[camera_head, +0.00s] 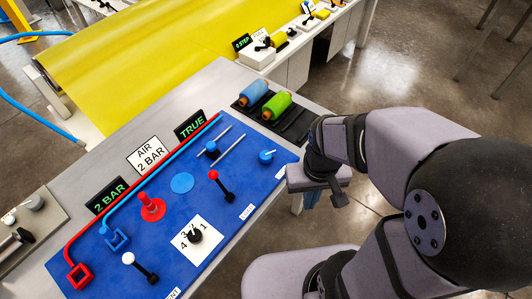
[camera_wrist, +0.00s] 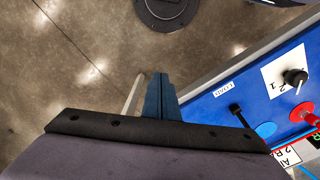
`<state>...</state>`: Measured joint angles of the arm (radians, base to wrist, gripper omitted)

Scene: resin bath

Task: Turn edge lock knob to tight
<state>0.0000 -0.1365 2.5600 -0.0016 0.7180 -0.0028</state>
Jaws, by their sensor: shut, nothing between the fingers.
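No label reading "edge lock" or "tight" is legible, so I cannot tell for sure which control it is. A small blue knob (camera_head: 266,156) sits near the right end of the blue panel (camera_head: 225,177), close to a small unreadable white label (camera_head: 288,172). A black rotary knob (camera_head: 195,236) on a white numbered plate stands near the front; it also shows in the wrist view (camera_wrist: 296,77). My gripper (camera_head: 312,200) hangs off the panel's right edge, apart from both knobs. Its blue fingers (camera_wrist: 161,97) are shut and empty, over the floor.
The panel also carries a red-topped lever (camera_head: 222,185), a white-topped lever (camera_head: 140,267), a red knob (camera_head: 152,207) and a blue slider (camera_head: 212,147). Blue and green rollers (camera_head: 275,105) lie on a black tray behind. Displays (camera_head: 190,125) line the back edge.

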